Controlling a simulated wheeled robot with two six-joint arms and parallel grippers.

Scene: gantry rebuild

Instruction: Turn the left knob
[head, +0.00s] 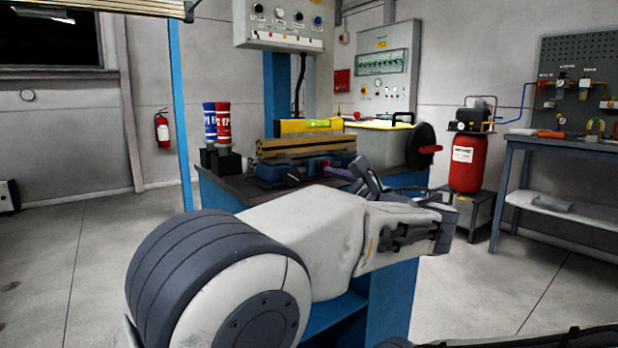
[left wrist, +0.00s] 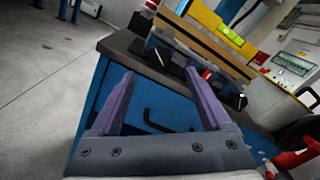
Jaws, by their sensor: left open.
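A blue clamping fixture (head: 272,170) on the workbench holds a wooden block. A black knob (head: 293,177) sits on its front left; in the left wrist view this left knob (left wrist: 157,57) is at top centre. Another black knob (left wrist: 238,101) sits at the fixture's right end in that view; my gripper hides that end in the head view. My left gripper (left wrist: 160,74) is open and empty, its two purple fingers apart and pointing toward the bench edge and fixture.
Blue and red cans (head: 216,122) stand at the bench's left end. A yellow level (head: 310,126) lies on top of the wood. A black handwheel (head: 420,147) with a red handle is on the right. A control panel (head: 286,24) with several knobs hangs above.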

